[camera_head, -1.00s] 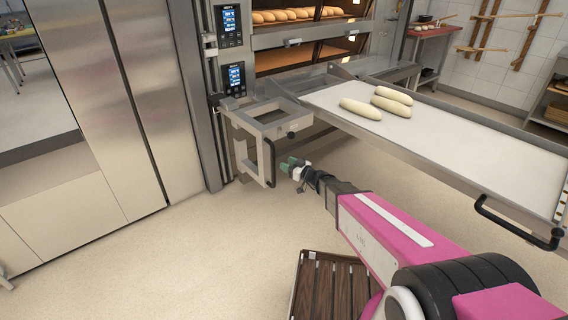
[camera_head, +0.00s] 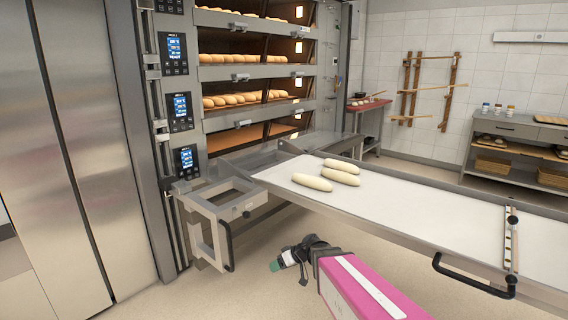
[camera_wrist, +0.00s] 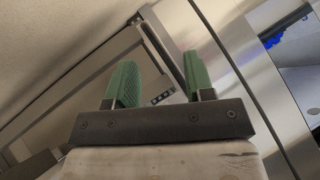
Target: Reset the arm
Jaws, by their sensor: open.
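My gripper (camera_head: 289,264) is in the lower middle of the head view, at the end of my pink arm, over the floor. It is in front of and below the loader's metal frame and apart from its black handle. In the wrist view its two green fingers (camera_wrist: 158,84) stand apart with nothing between them. Metal bars and panels show beyond the fingers.
The loader table (camera_head: 404,208) carries three pale dough loaves (camera_head: 328,175). A frame with a black handle (camera_head: 229,247) stands left of my gripper. The deck oven (camera_head: 263,86) with bread is behind. A worktable (camera_head: 511,129) is far right. Floor around the gripper looks clear.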

